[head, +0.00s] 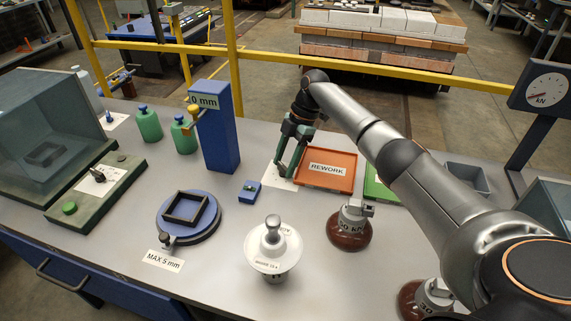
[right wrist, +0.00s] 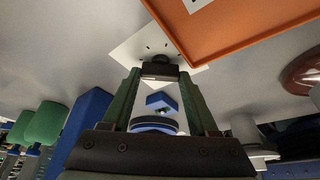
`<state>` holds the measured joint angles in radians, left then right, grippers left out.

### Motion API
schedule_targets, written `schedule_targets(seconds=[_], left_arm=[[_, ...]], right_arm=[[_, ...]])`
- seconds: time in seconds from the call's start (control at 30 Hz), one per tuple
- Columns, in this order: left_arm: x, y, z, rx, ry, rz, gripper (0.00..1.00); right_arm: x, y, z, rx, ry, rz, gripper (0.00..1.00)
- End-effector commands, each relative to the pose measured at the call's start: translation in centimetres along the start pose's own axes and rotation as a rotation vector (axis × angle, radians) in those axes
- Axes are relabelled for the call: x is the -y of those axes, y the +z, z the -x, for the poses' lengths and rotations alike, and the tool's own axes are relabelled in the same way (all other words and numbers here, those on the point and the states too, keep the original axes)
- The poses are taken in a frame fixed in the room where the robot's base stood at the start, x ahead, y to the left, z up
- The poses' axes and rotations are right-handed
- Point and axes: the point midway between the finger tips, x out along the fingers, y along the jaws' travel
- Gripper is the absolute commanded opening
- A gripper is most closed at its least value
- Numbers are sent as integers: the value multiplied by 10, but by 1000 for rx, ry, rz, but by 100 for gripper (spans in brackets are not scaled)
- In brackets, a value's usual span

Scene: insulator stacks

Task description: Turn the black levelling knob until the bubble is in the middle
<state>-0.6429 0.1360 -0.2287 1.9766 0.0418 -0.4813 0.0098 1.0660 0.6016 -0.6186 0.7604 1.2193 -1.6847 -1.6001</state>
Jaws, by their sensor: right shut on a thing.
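My right gripper (head: 284,168) points down behind the small blue block and left of the orange tray. In the right wrist view its green fingers (right wrist: 160,75) are shut on the black levelling knob (right wrist: 160,61), which stands on a white marked card (right wrist: 130,48). The small blue block (head: 250,189) has a tiny greenish spot on top, seemingly the level's vial; the bubble is too small to make out. My left gripper is not in view.
The orange REWORK tray (head: 326,170) is close to the gripper's right. A tall blue post (head: 220,140) stands left. A blue round stand with a black frame (head: 187,218), a white insulator (head: 272,248) and a brown insulator (head: 348,232) stand in front.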

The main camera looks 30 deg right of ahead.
Motion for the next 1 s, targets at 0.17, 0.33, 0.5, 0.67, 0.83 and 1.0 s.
schedule_targets(seconds=[0.17, 0.33, 0.5, 0.67, 0.83, 1.0], left_arm=[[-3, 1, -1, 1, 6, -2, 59], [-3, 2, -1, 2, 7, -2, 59], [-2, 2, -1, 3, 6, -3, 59], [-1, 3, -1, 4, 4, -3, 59], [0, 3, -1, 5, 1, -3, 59], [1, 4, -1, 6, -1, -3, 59]], right_arm=[[0, 0, 0, 0, -7, 19, 4], [0, 0, 0, 1, -8, 20, 4], [0, 0, 0, 1, -8, 19, 4], [0, 0, 0, 1, -7, 19, 78], [0, 0, 0, 1, -7, 18, 90], [0, 0, 0, 1, -7, 18, 90]])
